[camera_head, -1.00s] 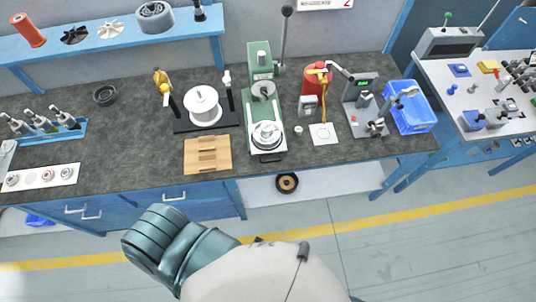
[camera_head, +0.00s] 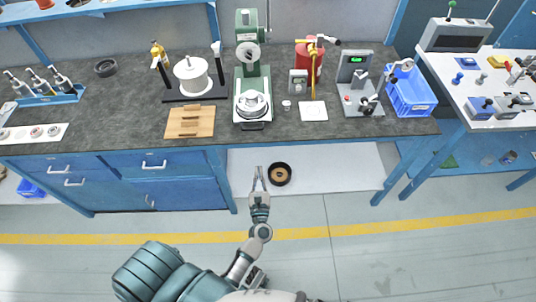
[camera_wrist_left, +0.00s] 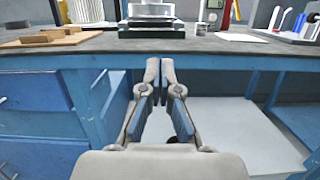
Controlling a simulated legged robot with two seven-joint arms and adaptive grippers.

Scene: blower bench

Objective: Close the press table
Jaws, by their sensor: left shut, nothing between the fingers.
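The green press (camera_head: 250,50) stands at the back middle of the dark workbench. Its press table (camera_head: 252,125), carrying a round silver-white fixture (camera_head: 252,104), sits forward of the press column, out from under the ram, with a dark handle at its front near the bench edge. In the left wrist view the front of the press table (camera_wrist_left: 150,32) shows at the top, beyond the fingers. My left gripper (camera_head: 258,170) is shut and empty in front of the bench, below its top and apart from the press table. Its fingertips (camera_wrist_left: 160,64) are close together. My right gripper is not in view.
A wooden block (camera_head: 190,121) and a white spool on a stand (camera_head: 192,75) are left of the press. A white pad (camera_head: 313,111), red canister (camera_head: 309,60), grey tester (camera_head: 355,90) and blue bin (camera_head: 410,95) are right. The bench edge lies between gripper and press.

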